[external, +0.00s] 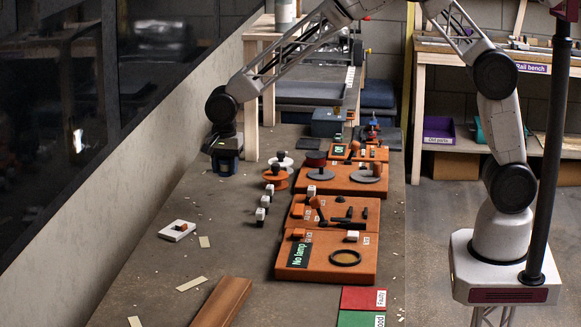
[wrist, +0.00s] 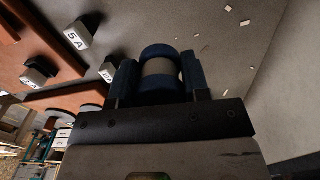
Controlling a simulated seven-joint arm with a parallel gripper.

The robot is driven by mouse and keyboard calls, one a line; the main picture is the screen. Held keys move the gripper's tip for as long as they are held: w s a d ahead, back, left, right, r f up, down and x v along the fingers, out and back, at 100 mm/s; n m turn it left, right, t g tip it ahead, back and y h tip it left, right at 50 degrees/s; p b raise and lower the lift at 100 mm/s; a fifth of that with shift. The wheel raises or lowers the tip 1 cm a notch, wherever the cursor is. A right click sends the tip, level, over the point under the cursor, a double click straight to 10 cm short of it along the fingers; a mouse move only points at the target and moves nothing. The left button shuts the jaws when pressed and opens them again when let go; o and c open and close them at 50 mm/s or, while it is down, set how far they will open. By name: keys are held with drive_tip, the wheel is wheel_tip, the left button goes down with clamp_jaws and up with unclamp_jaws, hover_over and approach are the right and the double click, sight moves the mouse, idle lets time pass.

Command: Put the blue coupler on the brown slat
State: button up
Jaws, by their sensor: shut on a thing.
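My gripper (external: 226,168) is at the far left of the bench top, beside the wall, in the external view. In the wrist view my gripper (wrist: 158,82) is shut on the blue coupler (wrist: 160,52), a round dark blue piece with a grey band around its middle. In the external view the coupler cannot be told apart clearly from the dark jaws. The brown slat (external: 222,303) lies flat at the near edge of the picture, well away from my gripper, its near end cut off by the frame. Its visible top is bare.
Orange panels (external: 325,262) with knobs and a black ring line the right of the bench. Small labelled blocks (external: 265,201) stand beside them. A white switch plate (external: 177,231) and loose strips (external: 192,284) lie on the left. Red and green pads (external: 363,299) lie near front.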

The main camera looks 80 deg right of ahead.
drive_tip(key=shift+a, duration=0.1)
drive_tip(key=s+a, duration=0.7)
drive_tip(key=a, duration=0.8)
drive_tip(key=s+a+f, duration=0.1)
drive_tip(key=s+a, duration=0.6)
drive_tip(key=a, duration=0.9)
drive_tip(key=s+a, duration=0.8)
drive_tip(key=a, duration=0.8)
drive_tip(key=shift+a+f+n, duration=0.2)
drive_tip(key=shift+f+n, duration=0.15)
drive_tip(key=shift+n, duration=0.05)
hover_over(216, 310)
drive_tip(key=shift+d+f, duration=0.1)
drive_tip(key=shift+f, duration=0.7)
